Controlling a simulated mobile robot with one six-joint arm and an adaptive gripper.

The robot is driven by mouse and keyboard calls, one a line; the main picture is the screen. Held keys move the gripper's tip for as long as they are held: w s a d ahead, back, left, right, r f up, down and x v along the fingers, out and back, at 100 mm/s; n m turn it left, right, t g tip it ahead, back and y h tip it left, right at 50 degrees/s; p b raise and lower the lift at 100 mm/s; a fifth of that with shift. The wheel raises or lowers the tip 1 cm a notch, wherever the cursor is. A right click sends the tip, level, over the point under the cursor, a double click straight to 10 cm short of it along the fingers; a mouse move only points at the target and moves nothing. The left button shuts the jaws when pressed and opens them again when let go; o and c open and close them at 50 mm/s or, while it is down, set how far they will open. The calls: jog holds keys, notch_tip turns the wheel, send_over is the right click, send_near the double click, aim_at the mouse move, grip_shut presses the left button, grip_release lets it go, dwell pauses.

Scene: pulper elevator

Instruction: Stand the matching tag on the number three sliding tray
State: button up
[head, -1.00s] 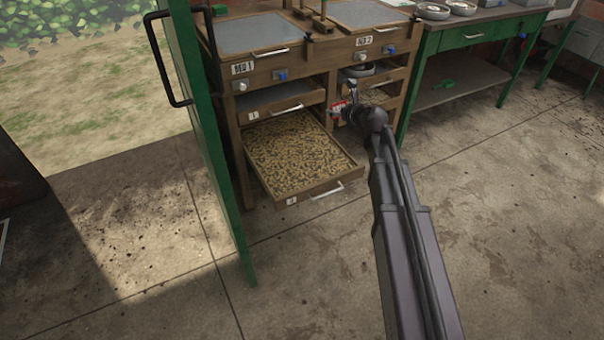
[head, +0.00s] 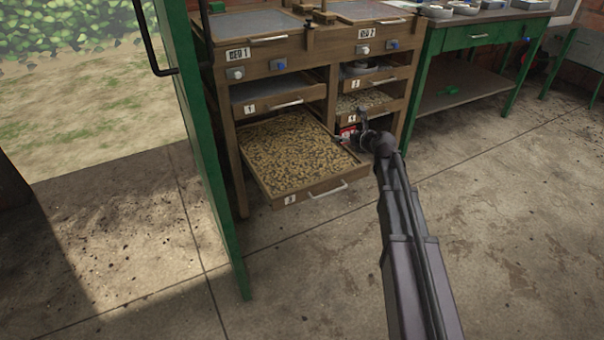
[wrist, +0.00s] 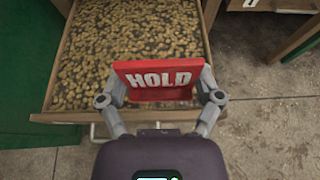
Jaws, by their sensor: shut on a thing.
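A red tag (wrist: 158,79) with white HOLD lettering is held upright between the two fingers of my gripper (wrist: 160,98) in the wrist view. In the head view my gripper (head: 352,136) is small, and the tag (head: 346,131) shows only as a red patch beside it. The pulled-out lower left tray (head: 300,155) is full of brownish beans; its small front label (head: 290,199) looks like a 3. In the wrist view the tag overlaps the front part of this tray (wrist: 68,117). I cannot tell whether it touches the beans.
Tray 1 (head: 270,103) sits above the pulled-out tray, under the BED 1 panel. Trays 2 (head: 361,84) and 4 (head: 352,118) are at the right under BED 2. A green door edge (head: 206,150) stands close at the left. The concrete floor (head: 300,270) in front is clear.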

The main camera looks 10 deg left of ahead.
jog(key=f+b, duration=0.3)
jog(key=w+d+f+b, duration=0.1)
jog(key=f+b, duration=0.2)
jog(key=f, duration=0.1)
jog(key=d+f+b, duration=0.1)
jog(key=f+b, duration=0.3)
jog(key=shift+w+d+f, duration=0.1)
jog(key=shift+w, duration=0.05)
jog(key=b, duration=0.2)
send_over(312, 161)
jog(key=shift+f, duration=0.75)
jog(key=shift+f+b, duration=1.55)
jog(key=shift+f, duration=0.2)
jog(key=shift+f, duration=0.2)
jog(key=o, duration=0.6)
jog(key=shift+r, duration=0.1)
jog(key=shift+o, duration=0.2)
jog(key=shift+r, duration=0.15)
